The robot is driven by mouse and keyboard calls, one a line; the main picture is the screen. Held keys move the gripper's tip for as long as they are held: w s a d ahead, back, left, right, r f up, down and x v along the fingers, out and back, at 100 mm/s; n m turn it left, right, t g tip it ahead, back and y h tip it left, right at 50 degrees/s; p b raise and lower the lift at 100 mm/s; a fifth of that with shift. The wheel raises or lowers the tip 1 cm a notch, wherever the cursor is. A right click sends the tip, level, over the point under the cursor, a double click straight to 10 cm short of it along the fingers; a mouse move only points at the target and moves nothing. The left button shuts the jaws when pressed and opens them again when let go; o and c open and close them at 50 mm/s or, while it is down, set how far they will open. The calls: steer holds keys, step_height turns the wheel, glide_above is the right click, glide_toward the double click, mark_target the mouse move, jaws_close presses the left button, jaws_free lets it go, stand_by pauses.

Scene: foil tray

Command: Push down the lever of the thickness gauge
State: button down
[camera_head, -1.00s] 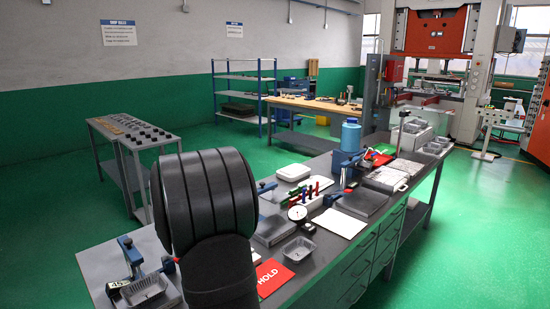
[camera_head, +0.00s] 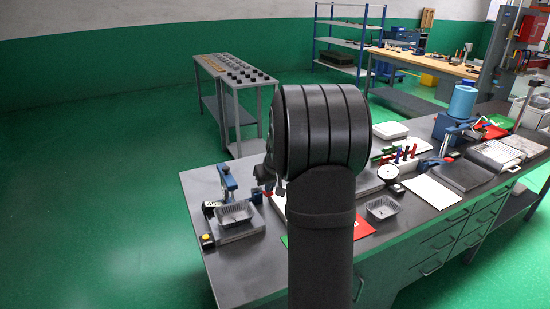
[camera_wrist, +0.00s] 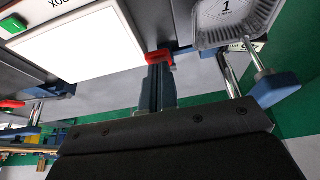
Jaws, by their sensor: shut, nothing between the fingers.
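What looks like the thickness gauge (camera_head: 228,180) stands at the left end of the bench in the head view, with a blue post and a small display. A light grey tray (camera_head: 235,216) sits at it; a tray marked 1 (camera_wrist: 232,22) shows in the wrist view. A red tip (camera_head: 268,191), apparently the lever's end, is at my gripper (camera_head: 263,178). In the wrist view, a red piece (camera_wrist: 158,57) lies at the ends of my gripper's shut fingers (camera_wrist: 160,72). I cannot tell whether they touch. My wrist hides part of the area.
A dial indicator (camera_head: 388,173), another tray (camera_head: 382,208) and a white sheet (camera_head: 434,190) lie to the right. Coloured handles (camera_head: 398,153) stand behind the indicator. A yellow button (camera_head: 206,240) is at the front left. Bare bench top shows at the front left.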

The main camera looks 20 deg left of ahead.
steer(key=c, duration=2.2)
jaws_free()
